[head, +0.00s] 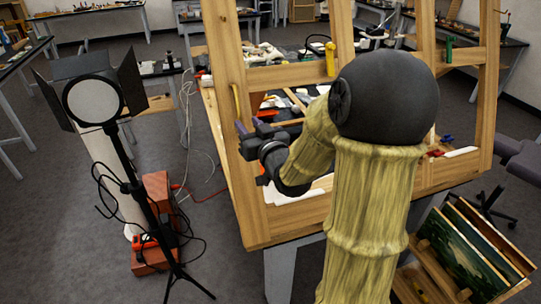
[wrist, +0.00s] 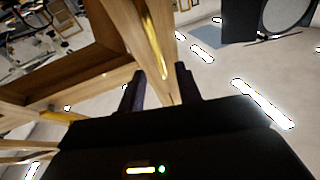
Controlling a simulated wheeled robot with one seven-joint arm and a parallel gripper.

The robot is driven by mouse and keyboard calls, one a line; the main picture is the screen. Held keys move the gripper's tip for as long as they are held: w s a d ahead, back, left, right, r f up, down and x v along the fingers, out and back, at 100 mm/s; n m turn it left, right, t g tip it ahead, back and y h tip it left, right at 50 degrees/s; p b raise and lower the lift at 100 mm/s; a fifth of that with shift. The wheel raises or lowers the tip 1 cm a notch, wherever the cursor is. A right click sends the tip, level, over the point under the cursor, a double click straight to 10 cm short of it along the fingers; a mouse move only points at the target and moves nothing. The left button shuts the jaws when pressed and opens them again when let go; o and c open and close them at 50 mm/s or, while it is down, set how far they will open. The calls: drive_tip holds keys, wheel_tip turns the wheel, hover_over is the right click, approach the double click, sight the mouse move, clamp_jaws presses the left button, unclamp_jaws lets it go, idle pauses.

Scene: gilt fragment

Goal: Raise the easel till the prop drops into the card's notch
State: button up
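The large wooden easel frame (head: 222,60) stands over a workbench, with uprights and crossbars. A slim curved yellow piece (head: 237,103) is on its left upright; it also shows in the wrist view (wrist: 153,48). My gripper (head: 251,128) is beside that upright, just below the yellow piece. In the wrist view my gripper's fingers (wrist: 160,90) are apart, with a wooden edge (wrist: 166,82) seen between them; I cannot tell whether they touch it. My arm hides the middle of the easel. I cannot make out the prop, the card or its notch.
A studio lamp (head: 93,100) on a tripod, with loose cables, stands left near a red box (head: 158,197). Framed paintings (head: 465,255) lean in a wooden rack at lower right. A dark chair (head: 520,160) is at right.

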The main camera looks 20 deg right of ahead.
drive_tip(key=s+d+b, duration=0.1)
drive_tip(key=s+b, duration=0.8)
drive_tip(key=s, duration=0.2)
drive_tip(key=shift+s+f+b, duration=0.2)
drive_tip(key=shift+f+b, duration=0.05)
drive_tip(key=shift+b, duration=0.15)
drive_tip(key=shift+d, duration=0.1)
wheel_tip(320, 180, down, 16)
drive_tip(key=m+g+h, duration=0.2)
drive_tip(key=g+h, duration=0.1)
drive_tip(key=g, duration=0.4)
drive_tip(key=s+a+f+n+g+y, duration=0.1)
drive_tip(key=s+a+f+g, duration=0.5)
drive_tip(key=s+f+g, duration=0.2)
wheel_tip(320, 180, down, 2)
drive_tip(key=shift+s+a+f+n+g, duration=0.1)
drive_tip(key=shift+s+a+n+g, duration=0.25)
drive_tip(key=shift+s, duration=0.65)
